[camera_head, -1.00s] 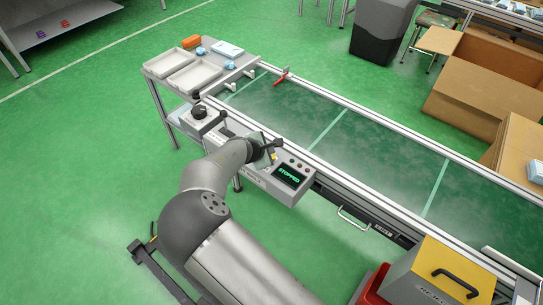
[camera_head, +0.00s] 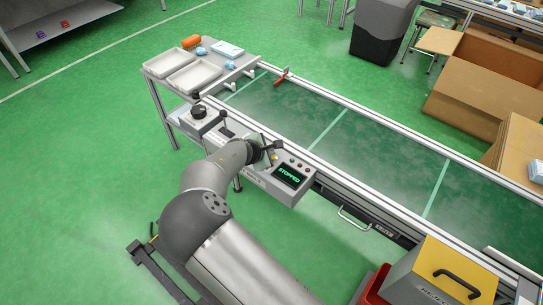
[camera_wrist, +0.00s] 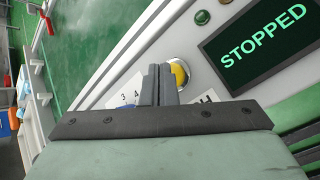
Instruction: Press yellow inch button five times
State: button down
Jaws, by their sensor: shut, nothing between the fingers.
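The yellow inch button (camera_wrist: 179,74) sits in a silver ring on the grey control panel (camera_wrist: 140,70) in the wrist view, partly hidden behind my fingers. My gripper (camera_wrist: 160,72) is shut and empty, its fingertips right beside or over the left part of the button; I cannot tell whether they touch it. In the head view my gripper (camera_head: 268,155) is over the control box (camera_head: 262,178), and my wrist hides the button. The display (camera_wrist: 262,35) reads STOPPED in green; it also shows in the head view (camera_head: 289,176).
Other buttons (camera_wrist: 202,18) lie along the panel near the display. Levers and a black knob (camera_head: 199,111) stand on the control box to the left. The green conveyor belt (camera_head: 375,155) runs behind the panel; a red-handled lever (camera_head: 281,77) stands at its far end.

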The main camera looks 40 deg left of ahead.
jog(key=shift+f+b, duration=0.3)
jog(key=shift+f, duration=0.15)
jog(key=shift+r, duration=0.1)
dwell(0.5)
jog(key=shift+r+p, duration=0.5)
jog(key=shift+r, duration=0.25)
jog(key=shift+r+p, duration=1.4)
jog(key=shift+r, duration=1.15)
dwell(0.4)
